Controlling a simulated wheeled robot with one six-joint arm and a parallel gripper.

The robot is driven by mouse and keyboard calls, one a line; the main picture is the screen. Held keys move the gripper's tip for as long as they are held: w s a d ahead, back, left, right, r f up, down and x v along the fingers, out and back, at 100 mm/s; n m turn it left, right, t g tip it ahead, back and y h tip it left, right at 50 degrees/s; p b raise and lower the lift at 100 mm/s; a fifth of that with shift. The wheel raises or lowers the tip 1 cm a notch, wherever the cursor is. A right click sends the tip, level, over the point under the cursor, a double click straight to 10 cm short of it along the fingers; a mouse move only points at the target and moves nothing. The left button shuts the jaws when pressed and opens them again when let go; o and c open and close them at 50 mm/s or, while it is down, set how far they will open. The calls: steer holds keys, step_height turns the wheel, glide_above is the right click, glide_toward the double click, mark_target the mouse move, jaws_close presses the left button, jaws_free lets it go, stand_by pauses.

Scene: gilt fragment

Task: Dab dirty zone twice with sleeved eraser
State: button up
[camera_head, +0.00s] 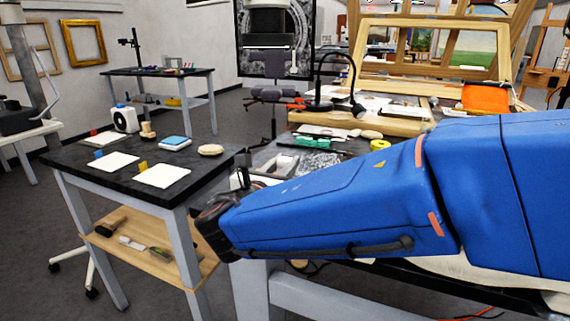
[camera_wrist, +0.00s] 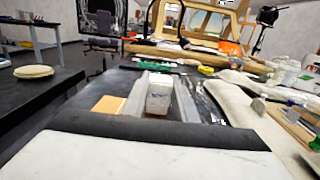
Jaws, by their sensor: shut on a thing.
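My gripper (camera_wrist: 160,105) is shut on a white block with faint blue marks, which looks like the sleeved eraser (camera_wrist: 158,92). The grey fingers stand on both sides of it, above a dark tabletop. A flat gold-tan piece (camera_wrist: 109,105) lies just left of the fingers in the wrist view; I cannot tell whether it carries the dirty zone. In the head view, the dark gripper end (camera_head: 243,172) shows small beyond my blue-covered arm. The eraser cannot be made out there, and the arm hides part of the table.
A black side table (camera_head: 68,157) at left holds white sheets (camera_head: 163,175), small blocks, a blue-and-white item (camera_head: 174,142) and a round pale disc (camera_head: 210,150). The disc also shows in the wrist view (camera_wrist: 33,71). A black lamp (camera_head: 320,100) and cluttered workbench stand beyond.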

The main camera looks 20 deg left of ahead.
steer(key=shift+f, duration=0.5)
stand_by(0.9)
steer(key=shift+r, duration=0.1)
steer(key=shift+r, duration=3.45)
